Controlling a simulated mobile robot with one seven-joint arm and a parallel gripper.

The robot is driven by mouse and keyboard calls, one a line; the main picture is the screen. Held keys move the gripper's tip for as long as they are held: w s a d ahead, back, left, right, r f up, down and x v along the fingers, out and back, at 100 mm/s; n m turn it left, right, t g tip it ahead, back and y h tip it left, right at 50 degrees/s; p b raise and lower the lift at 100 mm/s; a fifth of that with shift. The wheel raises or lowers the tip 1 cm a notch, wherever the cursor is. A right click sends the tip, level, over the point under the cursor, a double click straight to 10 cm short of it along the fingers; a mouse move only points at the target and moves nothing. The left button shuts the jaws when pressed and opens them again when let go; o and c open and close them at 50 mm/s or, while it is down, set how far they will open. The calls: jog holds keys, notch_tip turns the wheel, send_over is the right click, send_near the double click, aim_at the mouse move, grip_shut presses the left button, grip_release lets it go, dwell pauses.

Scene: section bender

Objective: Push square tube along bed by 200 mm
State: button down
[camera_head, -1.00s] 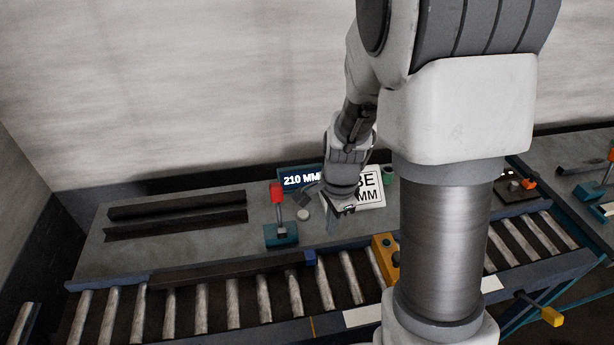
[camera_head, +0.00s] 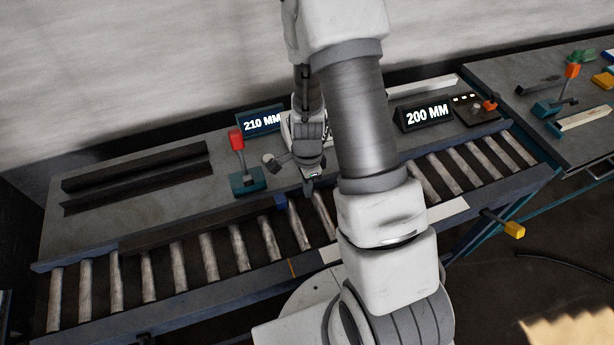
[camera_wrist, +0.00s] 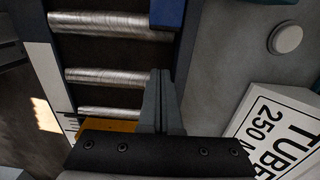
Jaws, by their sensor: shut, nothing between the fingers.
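The square tube (camera_head: 200,226) is a long dark bar lying along the back side of the roller bed (camera_head: 210,245). Its right end carries a blue piece (camera_head: 280,201), part of which also shows at the top of the wrist view (camera_wrist: 167,12). My gripper (camera_head: 309,186) is just right of the blue end, low near the bed's back edge. In the wrist view its fingers (camera_wrist: 160,100) are together with nothing between them, and a gap separates them from the blue piece. I cannot tell exactly how high the fingertips are.
A teal clamp with a red handle (camera_head: 238,142) stands behind the tube. Displays read 210 MM (camera_head: 262,121) and 200 MM (camera_head: 427,115). A white TUBE 250 sign (camera_wrist: 280,135) lies near my gripper. A yellow block (camera_wrist: 107,125) sits across the bed. Two dark bars (camera_head: 135,178) lie at back left.

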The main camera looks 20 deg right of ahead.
aim_at(285, 197)
jog(key=shift+a+f+p, duration=0.15)
jog(key=shift+a+p, duration=0.1)
jog(key=shift+a, duration=0.75)
jog(key=shift+a+f+p, duration=0.1)
jog(key=shift+a+p, duration=0.15)
jog(key=shift+a, duration=0.75)
jog(key=shift+a, duration=0.15)
jog(key=shift+a, duration=1)
jog(key=shift+d, duration=0.15)
